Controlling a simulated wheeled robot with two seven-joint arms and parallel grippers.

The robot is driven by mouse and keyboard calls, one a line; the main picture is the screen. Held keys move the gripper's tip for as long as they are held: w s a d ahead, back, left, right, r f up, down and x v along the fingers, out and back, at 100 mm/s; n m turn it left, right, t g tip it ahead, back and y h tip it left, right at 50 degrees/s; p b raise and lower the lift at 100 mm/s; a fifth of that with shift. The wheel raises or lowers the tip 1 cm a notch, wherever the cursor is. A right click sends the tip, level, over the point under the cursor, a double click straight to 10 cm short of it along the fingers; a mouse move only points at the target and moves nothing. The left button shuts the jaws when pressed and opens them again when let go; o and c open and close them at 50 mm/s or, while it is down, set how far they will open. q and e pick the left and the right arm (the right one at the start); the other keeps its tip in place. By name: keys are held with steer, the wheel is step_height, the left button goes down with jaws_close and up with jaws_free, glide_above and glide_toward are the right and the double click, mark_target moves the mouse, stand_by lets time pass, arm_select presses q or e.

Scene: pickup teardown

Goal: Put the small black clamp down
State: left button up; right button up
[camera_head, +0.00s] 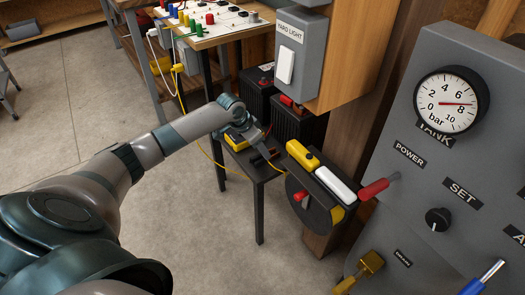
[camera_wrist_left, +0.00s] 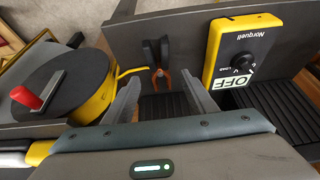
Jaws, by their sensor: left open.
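The small black clamp (camera_wrist_left: 156,52) shows in the left wrist view, with orange parts at its lower end. It appears to lie at the edge of the small dark table (camera_head: 251,165), whose top (camera_wrist_left: 185,28) fills the upper part of the wrist view. My left gripper (camera_head: 264,149) is over this table in the head view. In the left wrist view its two fingers (camera_wrist_left: 160,82) are apart, one on each side of the clamp's lower end, with gaps showing between. Whether the clamp touches a finger cannot be told. My right gripper is not in view.
A yellow meter marked OFF (camera_wrist_left: 242,48) lies beside the clamp. A cable reel (camera_head: 312,205) with a red handle stands close to the table's right. Black batteries (camera_head: 296,126) stand behind it. The grey gauge panel (camera_head: 410,140) is at the right.

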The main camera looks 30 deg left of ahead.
arm_select(q)
steer(key=v, duration=0.8)
steer(key=shift+p, duration=0.35)
steer(key=shift+d+f, duration=0.1)
steer(key=shift+f, duration=0.05)
steer(key=s+d+f+m, duration=0.1)
steer(key=s+d+f, duration=1.5)
steer(key=d, duration=0.2)
steer(key=s+d+f+n, duration=0.1)
steer(key=s+d, duration=0.1)
steer(key=s, duration=0.9)
steer(key=s+d+f+n+g+y, duration=0.1)
steer(key=s+d+n, duration=0.1)
steer(key=s, duration=0.9)
steer(key=shift+s+d, duration=0.2)
steer(key=shift+d, duration=0.2)
steer(key=shift+f, duration=0.15)
